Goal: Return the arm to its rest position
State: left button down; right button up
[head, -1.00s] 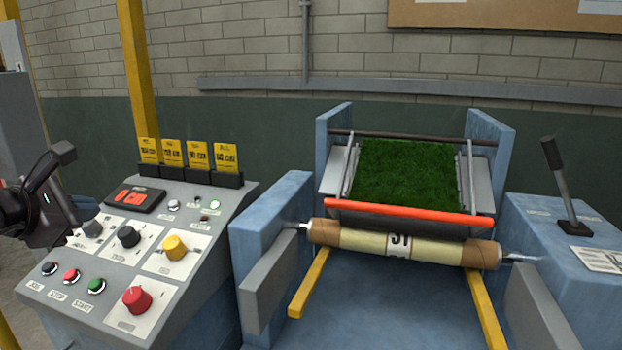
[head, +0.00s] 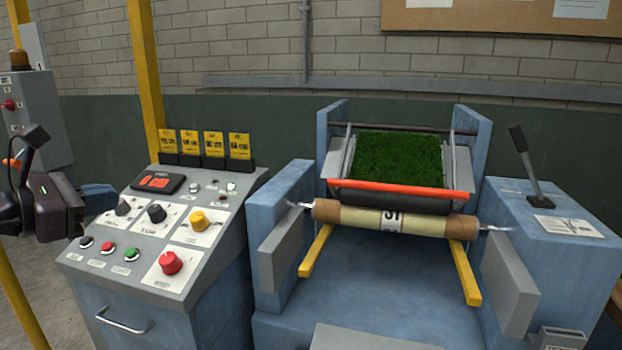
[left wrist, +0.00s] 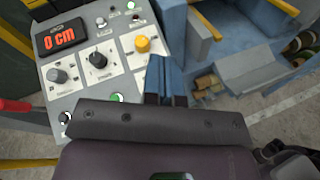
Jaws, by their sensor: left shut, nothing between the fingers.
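My left gripper (head: 98,198) comes in at the left edge of the head view, beside the left side of the control console (head: 150,240). Its blue fingers are shut with nothing between them. The fingers also show in the left wrist view (left wrist: 160,78), in front of the console with its dark knobs, yellow knob (left wrist: 142,43) and a display reading 0 cm (left wrist: 60,36). In the head view my left arm's dark wrist covers the area left of the console. My right gripper is in neither view.
A blue machine holds green turf (head: 398,160) behind a red bar (head: 388,187) and a cardboard-ended roll (head: 395,219). A lever (head: 526,165) stands on its right block.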

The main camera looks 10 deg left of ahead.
pick_arm(q)
jog(key=s+a+f+n+t+y+p, duration=0.1)
jog(key=s+f+n+t+y, duration=0.15)
jog(key=f+n, duration=1.1)
jog(key=s+a+f+n+t+y+p, duration=0.15)
jog(key=f+n+y, duration=0.25)
jog(key=f+n, duration=1)
jog(key=s+d+f+n+g+p, duration=0.1)
jog(key=s+d+f+n+g, duration=0.2)
jog(key=s+d+f+n, duration=0.4)
jog(key=s+d+f+n+g+p, duration=0.2)
jog(key=s+d+f+n+g, duration=0.2)
jog(key=s+d+f+n, duration=0.4)
jog(key=s+d, duration=0.1)
jog(key=s, duration=0.3)
jog(key=shift+s+g, duration=0.3)
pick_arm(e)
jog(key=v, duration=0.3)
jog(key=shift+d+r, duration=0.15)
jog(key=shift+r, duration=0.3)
pick_arm(q)
jog(key=shift+f, duration=0.1)
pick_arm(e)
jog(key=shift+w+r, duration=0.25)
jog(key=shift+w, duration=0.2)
